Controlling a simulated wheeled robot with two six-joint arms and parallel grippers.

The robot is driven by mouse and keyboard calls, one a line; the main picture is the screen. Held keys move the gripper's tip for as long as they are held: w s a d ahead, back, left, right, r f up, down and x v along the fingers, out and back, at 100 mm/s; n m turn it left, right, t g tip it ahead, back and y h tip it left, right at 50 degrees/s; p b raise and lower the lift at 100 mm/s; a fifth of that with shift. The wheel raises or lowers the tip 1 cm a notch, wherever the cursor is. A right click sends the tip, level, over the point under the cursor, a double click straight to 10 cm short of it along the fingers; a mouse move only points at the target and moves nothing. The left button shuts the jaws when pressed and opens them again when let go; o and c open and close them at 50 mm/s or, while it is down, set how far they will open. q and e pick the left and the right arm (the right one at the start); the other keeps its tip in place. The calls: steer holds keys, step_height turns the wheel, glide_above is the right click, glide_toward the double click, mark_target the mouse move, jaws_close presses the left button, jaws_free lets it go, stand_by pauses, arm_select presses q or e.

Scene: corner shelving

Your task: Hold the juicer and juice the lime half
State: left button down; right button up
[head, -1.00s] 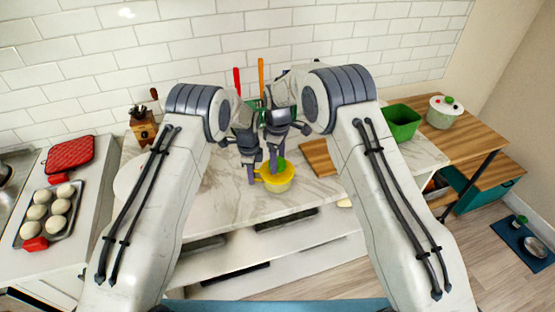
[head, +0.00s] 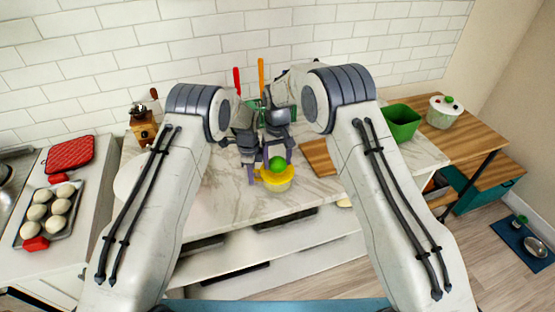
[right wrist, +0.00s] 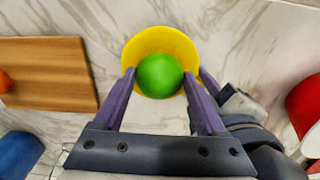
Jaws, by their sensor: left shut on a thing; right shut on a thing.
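The yellow juicer (head: 277,184) stands on the marble counter, with the green lime half (head: 277,163) dome-up on top of it. In the right wrist view the lime half (right wrist: 160,75) sits inside the round yellow rim of the juicer (right wrist: 160,36). My right gripper (head: 278,158) comes down from above and is shut on the lime half, one finger on each side. My left gripper (head: 253,174) is shut on the juicer at its left side; its fingertips are partly hidden. The juicer's inside is covered by the lime.
A wooden board (head: 318,157) lies to the right of the juicer. A green bin (head: 403,122) and a white pot (head: 445,112) stand farther right. A coffee grinder (head: 143,128) stands at the back left. Red and orange handles (head: 261,73) rise behind my grippers. The counter's front edge is close.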

steer(key=shift+s+f+m, duration=0.2)
steer(key=shift+f+m, duration=0.05)
steer(key=shift+m, duration=0.15)
steer(key=n, duration=0.6)
steer(key=shift+d, duration=0.1)
steer(key=n, duration=0.5)
steer(key=shift+w+n, duration=0.1)
steer(key=shift+n, duration=0.2)
steer(key=m, duration=0.6)
arm_select(q)
steer(key=shift+w, duration=0.1)
arm_select(e)
steer(key=m, duration=0.5)
steer(key=shift+m, duration=0.3)
